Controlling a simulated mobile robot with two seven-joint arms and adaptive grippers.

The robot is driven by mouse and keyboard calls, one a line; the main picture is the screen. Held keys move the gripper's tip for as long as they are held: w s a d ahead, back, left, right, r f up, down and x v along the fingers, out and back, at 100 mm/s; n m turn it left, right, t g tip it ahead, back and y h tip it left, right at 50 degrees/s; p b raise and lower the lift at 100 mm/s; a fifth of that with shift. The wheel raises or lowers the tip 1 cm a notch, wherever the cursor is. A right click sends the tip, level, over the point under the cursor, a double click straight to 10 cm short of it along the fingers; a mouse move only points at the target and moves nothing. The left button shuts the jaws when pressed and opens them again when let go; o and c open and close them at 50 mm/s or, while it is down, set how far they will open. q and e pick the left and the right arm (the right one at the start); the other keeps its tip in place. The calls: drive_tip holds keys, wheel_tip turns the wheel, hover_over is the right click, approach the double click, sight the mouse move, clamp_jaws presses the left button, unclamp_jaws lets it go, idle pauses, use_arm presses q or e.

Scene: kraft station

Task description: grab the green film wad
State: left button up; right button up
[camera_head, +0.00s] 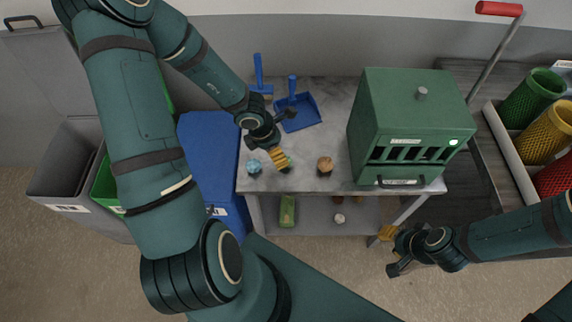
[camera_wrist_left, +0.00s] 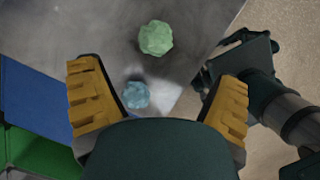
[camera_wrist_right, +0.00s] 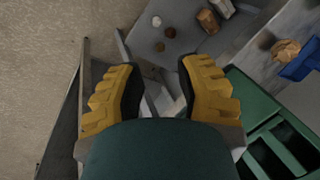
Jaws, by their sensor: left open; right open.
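The green film wad (camera_wrist_left: 156,37) is a pale green crumpled ball on the grey table top. In the left wrist view it lies beyond my left gripper (camera_wrist_left: 158,76), whose yellow-padded fingers are spread apart and empty. In the head view my left gripper (camera_head: 283,138) is over the table's left part, and its yellow finger hides most of the green wad (camera_head: 290,162). A light blue wad (camera_wrist_left: 136,94) lies nearer, between the fingers in the picture; the head view shows it (camera_head: 254,167) too. My right gripper (camera_head: 386,250) is open and empty off the table's front right corner.
A brown wad (camera_head: 325,165) lies right of the green one. A green slotted box (camera_head: 400,125) stands on the table's right. A blue dustpan (camera_head: 300,112) lies behind. Bins (camera_head: 215,150) stand left, colored baskets (camera_head: 535,98) right. A lower shelf (camera_head: 312,215) holds small items.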

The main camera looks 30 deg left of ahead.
use_arm(q)
drive_tip(key=b+x, duration=0.2)
drive_tip(key=x, duration=0.2)
drive_tip(key=shift+f+b, duration=0.2)
drive_tip(key=shift+b, duration=0.15)
drive_tip(key=b+x, duration=0.3)
drive_tip(key=x, duration=0.2)
drive_tip(key=shift+w+a+f, duration=0.15)
use_arm(e)
wheel_tip(320, 180, down, 7)
drive_tip(key=s, duration=0.1)
drive_tip(key=shift+a, duration=0.2)
use_arm(q)
drive_tip(key=c, duration=0.9)
use_arm(e)
drive_tip(key=shift+f, duration=0.1)
